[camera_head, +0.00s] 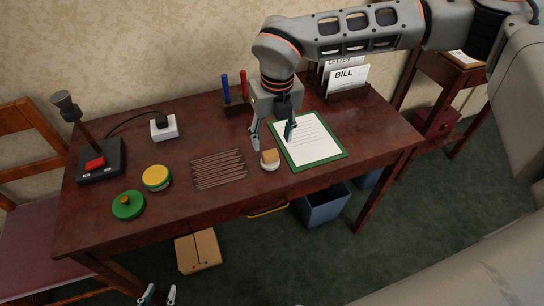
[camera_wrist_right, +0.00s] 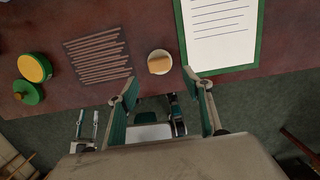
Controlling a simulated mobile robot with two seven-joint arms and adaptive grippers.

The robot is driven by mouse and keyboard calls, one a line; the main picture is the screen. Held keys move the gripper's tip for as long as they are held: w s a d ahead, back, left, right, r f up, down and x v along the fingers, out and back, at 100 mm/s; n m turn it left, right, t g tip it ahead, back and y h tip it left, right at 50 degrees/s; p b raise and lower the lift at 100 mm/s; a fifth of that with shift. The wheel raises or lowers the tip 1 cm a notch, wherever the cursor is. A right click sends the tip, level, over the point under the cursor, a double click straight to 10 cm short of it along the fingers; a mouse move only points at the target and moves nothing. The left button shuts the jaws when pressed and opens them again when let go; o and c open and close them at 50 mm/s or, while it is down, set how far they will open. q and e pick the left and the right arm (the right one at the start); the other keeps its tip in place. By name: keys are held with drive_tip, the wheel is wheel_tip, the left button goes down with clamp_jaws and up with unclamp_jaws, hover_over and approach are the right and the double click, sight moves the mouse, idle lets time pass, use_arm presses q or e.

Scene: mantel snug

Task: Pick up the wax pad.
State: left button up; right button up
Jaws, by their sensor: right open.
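The wax pad (camera_head: 269,164) appears to be the small round white pad with a tan block on top. It lies on the desk, left of the green-edged clipboard. In the right wrist view, the pad (camera_wrist_right: 151,70) shows ahead of the fingertips, roughly between them. My right gripper (camera_head: 272,136) is open and empty, its fingers spread above the desk near the pad, not visibly touching it. The fingers also show in the right wrist view (camera_wrist_right: 160,86). My left gripper (camera_head: 159,294) is low at the front, off the desk, with its fingertips apart and nothing seen between them.
The desk (camera_head: 220,205) also holds slim brown sticks (camera_head: 218,169), a yellow-topped tin (camera_head: 156,177), a green knobbed lid (camera_head: 128,206), a white socket box (camera_head: 164,128) and a clipboard (camera_head: 306,139). A pen stand and letter rack stand behind. Bare desk lies in front of the pad.

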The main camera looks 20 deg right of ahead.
sight(270, 152)
drive_tip(key=shift+w+d+f, duration=0.15)
drive_tip(key=shift+w+d, duration=0.05)
drive_tip(key=shift+d, duration=0.1)
drive_tip(key=f, duration=0.4)
drive_tip(key=f+b, duration=0.1)
drive_tip(key=f, duration=0.1)
drive_tip(key=shift+w+a+f, duration=0.25)
drive_tip(key=shift+w+a, duration=0.1)
drive_tip(key=shift+a, duration=0.05)
drive_tip(key=shift+w+f, duration=0.1)
drive_tip(key=shift+f, duration=0.3)
drive_tip(key=shift+c, duration=0.7)
use_arm(q)
drive_tip(key=shift+a+f, duration=0.2)
drive_tip(key=shift+f, duration=0.3)
use_arm(e)
drive_tip(key=c, duration=1)
